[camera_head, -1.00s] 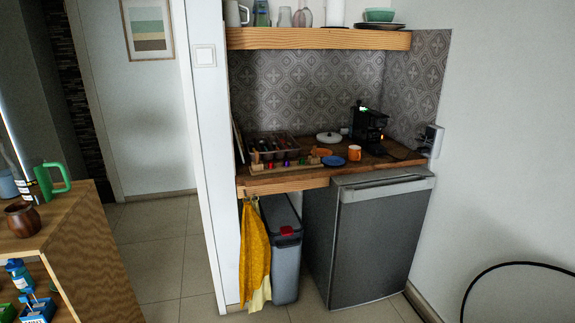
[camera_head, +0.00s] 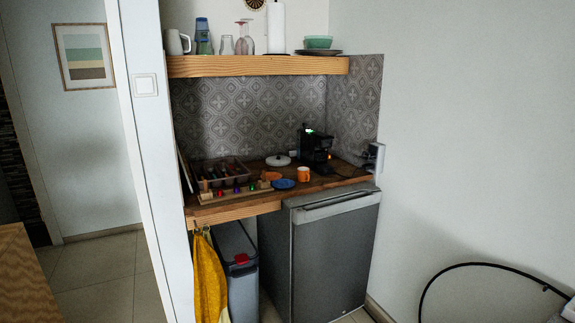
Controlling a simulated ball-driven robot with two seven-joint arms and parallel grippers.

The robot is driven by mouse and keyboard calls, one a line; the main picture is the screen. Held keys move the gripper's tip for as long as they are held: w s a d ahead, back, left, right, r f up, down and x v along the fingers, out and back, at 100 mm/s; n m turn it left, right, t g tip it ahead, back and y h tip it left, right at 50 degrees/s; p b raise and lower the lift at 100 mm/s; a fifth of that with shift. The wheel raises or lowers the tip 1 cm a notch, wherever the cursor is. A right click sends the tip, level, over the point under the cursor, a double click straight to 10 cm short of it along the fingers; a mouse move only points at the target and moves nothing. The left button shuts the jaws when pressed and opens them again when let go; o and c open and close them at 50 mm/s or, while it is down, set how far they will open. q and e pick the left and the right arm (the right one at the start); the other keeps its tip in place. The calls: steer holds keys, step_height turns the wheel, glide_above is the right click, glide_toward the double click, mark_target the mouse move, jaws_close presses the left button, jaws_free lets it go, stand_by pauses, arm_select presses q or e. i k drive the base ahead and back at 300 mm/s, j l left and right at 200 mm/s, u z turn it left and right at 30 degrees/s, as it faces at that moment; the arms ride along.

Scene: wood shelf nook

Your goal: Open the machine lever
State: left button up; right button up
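The black coffee machine (camera_head: 316,146) stands at the back right of the wooden counter in the nook. A green light shows on its top and an orange glow low on its front. Its lever is too small and dark to make out. Neither of my grippers is in view.
An orange mug (camera_head: 304,174), blue saucer (camera_head: 283,184), white lidded dish (camera_head: 278,160) and capsule rack (camera_head: 233,192) share the counter (camera_head: 262,205). A dark fridge (camera_head: 335,255) and grey bin (camera_head: 236,262) stand below. A shelf (camera_head: 258,66) hangs above. Floor at left is partly clear.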

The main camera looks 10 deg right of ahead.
mark_target(320, 134)
steer(key=i+l+z, duration=0.15)
steer(key=i, duration=0.4)
steer(key=i+l+z, duration=0.1)
steer(key=i+l, duration=0.15)
steer(key=i, duration=0.35)
steer(key=i+l+z, duration=0.15)
steer(key=i, duration=0.4)
